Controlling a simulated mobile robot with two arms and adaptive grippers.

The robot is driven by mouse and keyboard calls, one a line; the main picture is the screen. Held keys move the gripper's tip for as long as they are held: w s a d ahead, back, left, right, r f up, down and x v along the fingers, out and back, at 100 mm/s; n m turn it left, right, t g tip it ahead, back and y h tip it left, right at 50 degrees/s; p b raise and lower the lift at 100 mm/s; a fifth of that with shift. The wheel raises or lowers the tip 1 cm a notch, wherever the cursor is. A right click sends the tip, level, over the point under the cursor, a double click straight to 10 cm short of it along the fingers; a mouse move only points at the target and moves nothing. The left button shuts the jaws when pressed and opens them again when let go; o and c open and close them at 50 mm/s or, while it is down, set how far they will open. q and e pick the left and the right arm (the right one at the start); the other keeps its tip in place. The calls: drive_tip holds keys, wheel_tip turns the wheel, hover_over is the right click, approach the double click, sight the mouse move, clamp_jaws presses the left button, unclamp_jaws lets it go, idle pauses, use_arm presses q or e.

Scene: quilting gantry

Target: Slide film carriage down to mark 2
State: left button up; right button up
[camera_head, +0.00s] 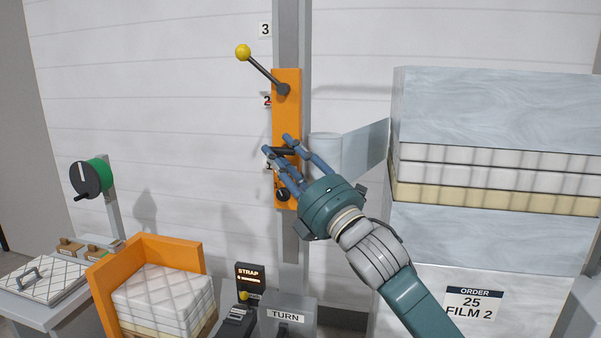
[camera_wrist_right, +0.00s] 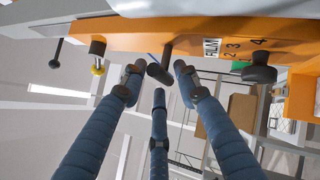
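The orange film carriage (camera_head: 287,115) sits on a vertical grey post (camera_head: 292,30). Its body spans from above mark 2 (camera_head: 267,101) to below the partly hidden mark 1. Mark 3 (camera_head: 265,29) is above it. A lever with a yellow ball (camera_head: 243,52) points up and left from the carriage's upper part. My right gripper (camera_head: 278,146) is at the black handle (camera_head: 284,151) on the carriage's lower half. In the right wrist view, its extended fingers stand spread around the handle (camera_wrist_right: 160,73), with gaps showing. My left gripper is not in view.
A wrapped stack (camera_head: 495,110) stands at the right, with a film sheet (camera_head: 365,145) between it and the film roll (camera_head: 326,155). Below are an orange bin (camera_head: 165,250), a STRAP panel (camera_head: 250,275) and a TURN box (camera_head: 288,318).

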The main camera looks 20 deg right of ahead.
drive_tip(key=v, duration=1)
drive_tip(key=shift+d, duration=0.25)
drive_tip(key=shift+s, duration=0.1)
